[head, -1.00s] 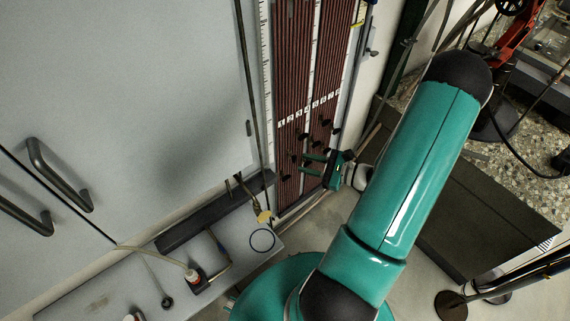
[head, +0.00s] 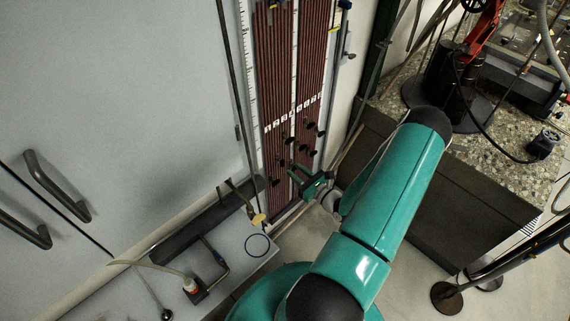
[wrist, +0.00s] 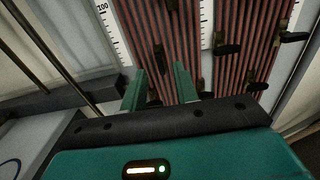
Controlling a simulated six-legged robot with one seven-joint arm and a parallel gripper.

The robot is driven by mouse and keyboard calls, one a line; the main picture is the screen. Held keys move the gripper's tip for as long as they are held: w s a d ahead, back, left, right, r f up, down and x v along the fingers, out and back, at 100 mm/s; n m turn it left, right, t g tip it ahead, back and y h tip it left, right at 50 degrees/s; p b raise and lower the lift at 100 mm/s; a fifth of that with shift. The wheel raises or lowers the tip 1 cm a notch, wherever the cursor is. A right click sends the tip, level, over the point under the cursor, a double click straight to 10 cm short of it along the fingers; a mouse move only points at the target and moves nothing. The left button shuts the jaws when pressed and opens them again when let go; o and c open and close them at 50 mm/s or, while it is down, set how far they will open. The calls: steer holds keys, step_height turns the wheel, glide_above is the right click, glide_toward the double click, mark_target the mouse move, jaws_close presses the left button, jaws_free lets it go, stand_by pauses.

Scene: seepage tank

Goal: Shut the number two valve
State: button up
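The valve panel (head: 292,75) is a tall board of red-brown tubes with a row of small numbered labels (head: 276,123). Several dark valve levers (head: 289,141) sit below the labels. I cannot tell for sure which lever is number two. My gripper (head: 292,178) is at the lower part of the panel, among the lowest levers. In the wrist view my gripper (wrist: 159,88) has its two green fingers apart. A dark lever (wrist: 158,58) shows beyond and between the fingertips. I see no contact.
A grey ledge (head: 215,265) with a blue ring and small fittings is at the lower left. A thin upright rod (head: 233,95) stands left of the panel. A stone-topped bench (head: 460,150) with apparatus is at the right.

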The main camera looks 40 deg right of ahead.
mark_target(282, 163)
steer(key=w, duration=0.5)
steer(key=shift+w+a, duration=0.15)
steer(key=shift+w, duration=0.25)
jaws_close()
